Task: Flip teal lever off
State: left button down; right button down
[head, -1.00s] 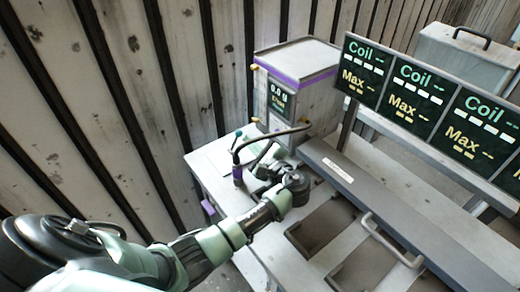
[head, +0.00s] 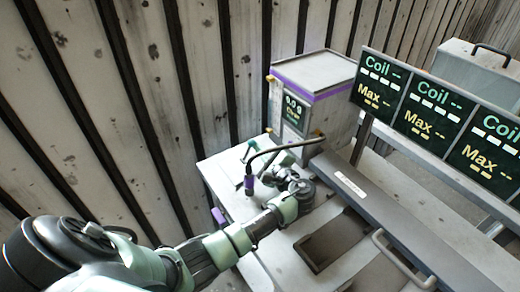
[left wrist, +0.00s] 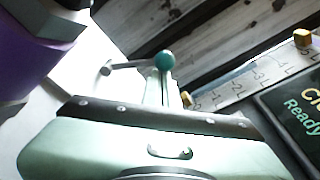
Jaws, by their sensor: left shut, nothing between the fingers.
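The teal lever has a round teal knob (left wrist: 165,60) in the left wrist view, with a thin metal rod running left from it to a small metal end. In the head view a small teal part (head: 250,146) shows at the back left of the table. My left gripper (head: 268,172) is shut and empty, low over the table beside the bent spout, which partly hides it. In the left wrist view its narrow fingers (left wrist: 162,88) point up toward the knob and appear close to it; I cannot tell whether they touch. My right gripper is out of view.
A dark bent spout with a purple tip (head: 249,185) arches over my left gripper. A metal box with a small display (head: 294,112) stands behind. A grey beam (head: 380,208), recessed trays and a display panel (head: 428,112) lie to the right. A ribbed wall rises at left.

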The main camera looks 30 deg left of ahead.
aim_at(249, 149)
pick_arm(q)
jog(key=shift+s+r, duration=0.1)
jog(key=shift+s+a+r+n+b, duration=0.15)
jog(key=shift+n+b, duration=0.1)
jog(key=shift+n, duration=0.15)
jog(key=shift+s+a+n+b, duration=0.15)
jog(key=shift+n+b, duration=0.1)
jog(key=shift+n, duration=0.15)
jog(key=n+b, duration=0.1)
jog(key=s+n+b, duration=0.1)
jog(key=n+t+b, duration=0.1)
jog(key=n, duration=0.1)
jog(key=shift+s+a+r+b, duration=0.15)
jog(key=shift+s+r+b, duration=0.05)
jog(key=shift+r+b, duration=0.1)
jog(key=shift+s+a+r+n+y+b, duration=0.2)
jog(key=shift+s+n+b, duration=0.1)
jog(key=shift+n+b, duration=0.25)
jog(key=shift+s+a+r+n+y+b, duration=0.1)
jog(key=shift+s+r+n+b, duration=0.25)
jog(key=shift+n, duration=0.3)
jog(key=shift+f, duration=0.1)
